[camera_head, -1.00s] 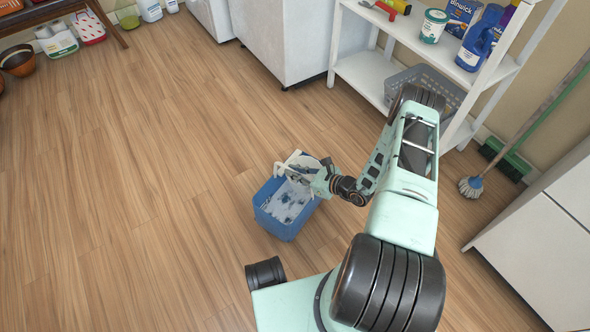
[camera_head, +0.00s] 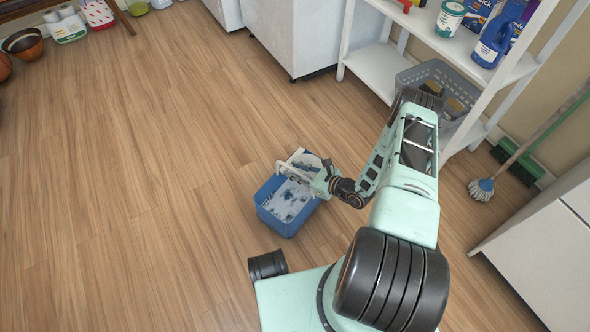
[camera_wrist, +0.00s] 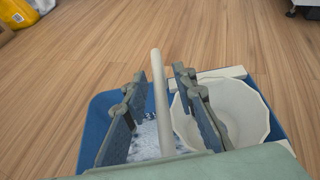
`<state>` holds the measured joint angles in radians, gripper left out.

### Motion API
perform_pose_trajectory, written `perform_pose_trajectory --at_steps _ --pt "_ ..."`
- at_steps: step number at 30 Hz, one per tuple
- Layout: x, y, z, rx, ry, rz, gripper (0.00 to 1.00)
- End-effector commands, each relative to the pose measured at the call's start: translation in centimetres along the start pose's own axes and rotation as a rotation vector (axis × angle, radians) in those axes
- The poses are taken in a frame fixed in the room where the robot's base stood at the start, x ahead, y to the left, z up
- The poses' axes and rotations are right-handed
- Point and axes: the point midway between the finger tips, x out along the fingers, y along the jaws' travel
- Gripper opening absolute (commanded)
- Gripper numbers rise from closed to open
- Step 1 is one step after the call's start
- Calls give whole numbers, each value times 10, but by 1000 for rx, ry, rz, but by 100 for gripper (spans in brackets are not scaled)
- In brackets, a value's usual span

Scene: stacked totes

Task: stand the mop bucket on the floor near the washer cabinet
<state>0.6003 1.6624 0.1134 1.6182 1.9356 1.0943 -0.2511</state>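The mop bucket (camera_head: 283,226) is a blue tub with a pale wringer and a pale handle, at mid-picture in the head view. The wrist view shows its blue rim (camera_wrist: 97,120), the round pale wringer (camera_wrist: 228,110) and the upright handle (camera_wrist: 160,95).
A white shelf (camera_head: 372,70) with a grey basket (camera_head: 430,75) stands right of the cabinet. A mop (camera_head: 482,188) and a green broom (camera_head: 525,170) lean at the right, near a white cabinet (camera_head: 545,240). Wood floor (camera_head: 130,180) is clear to the left and before the washer cabinet.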

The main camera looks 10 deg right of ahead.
Motion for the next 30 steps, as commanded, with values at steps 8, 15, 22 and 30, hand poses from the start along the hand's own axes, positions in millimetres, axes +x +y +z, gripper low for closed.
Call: perform_pose_trajectory --at_steps 8,15,22,30 --pt "-1 0 1 -1 -1 0 27" --pt "-33 -2 4 1 0 -3 27" --pt "-83 -2 3 0 0 -3 27" --pt "-117 0 1 -1 -1 0 27"
